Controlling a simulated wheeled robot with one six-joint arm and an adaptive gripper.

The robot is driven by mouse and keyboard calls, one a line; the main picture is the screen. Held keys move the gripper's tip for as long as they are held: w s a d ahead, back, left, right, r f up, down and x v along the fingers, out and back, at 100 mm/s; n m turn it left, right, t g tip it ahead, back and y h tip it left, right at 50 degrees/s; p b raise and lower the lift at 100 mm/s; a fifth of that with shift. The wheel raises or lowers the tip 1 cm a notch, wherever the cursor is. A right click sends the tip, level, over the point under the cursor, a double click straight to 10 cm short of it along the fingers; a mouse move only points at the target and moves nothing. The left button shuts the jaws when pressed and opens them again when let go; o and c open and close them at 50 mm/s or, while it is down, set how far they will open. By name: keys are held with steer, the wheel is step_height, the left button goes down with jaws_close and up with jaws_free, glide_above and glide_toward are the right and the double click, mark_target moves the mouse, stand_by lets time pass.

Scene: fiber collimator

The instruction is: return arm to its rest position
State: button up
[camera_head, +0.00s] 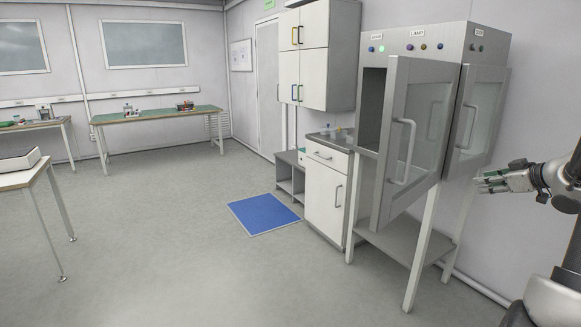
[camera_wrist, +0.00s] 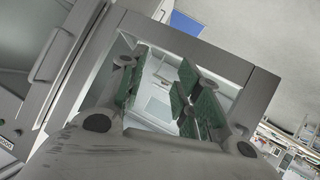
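My gripper (camera_head: 492,181) is at the right edge in the head view, on the arm that comes in from the right. It is beside the tall grey cabinet (camera_head: 493,42), with its fingers pointing left toward the cabinet's right side. In the wrist view, the green-padded fingers of my gripper (camera_wrist: 155,82) are spread apart, with nothing seen between them. Behind them is a grey-framed glass panel (camera_wrist: 265,92). Whether the fingers touch the cabinet cannot be told.
The cabinet's left glass door (camera_head: 388,180) stands open, swung out into the room. A blue mat (camera_head: 263,214) lies on the floor beside a low white cabinet (camera_head: 325,195). Green-topped tables (camera_head: 150,116) stand at the back. A white table (camera_head: 20,178) is at left. The middle floor is clear.

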steer(key=s+d+m+g+h, duration=0.55)
steer(key=s+d+h, duration=0.2)
steer(key=s, duration=0.35)
steer(key=s+a+r+m+g, duration=0.2)
steer(key=s+a+m+g, duration=0.1)
steer(key=s+a, duration=0.55)
steer(key=s+a+r+y, duration=0.1)
steer(key=s+a, duration=0.3)
steer(key=a, duration=0.3)
steer(key=s+a+r+n+y, duration=0.1)
steer(key=s+a, duration=0.3)
steer(key=a, duration=0.4)
steer(key=s+a+r+n+t+y, duration=0.1)
steer(key=s+a+r+y, duration=0.1)
steer(key=a, duration=0.5)
steer(key=s+r, duration=0.1)
steer(key=s, duration=0.1)
steer(key=shift+s+a, duration=0.35)
steer(key=shift+a, duration=0.05)
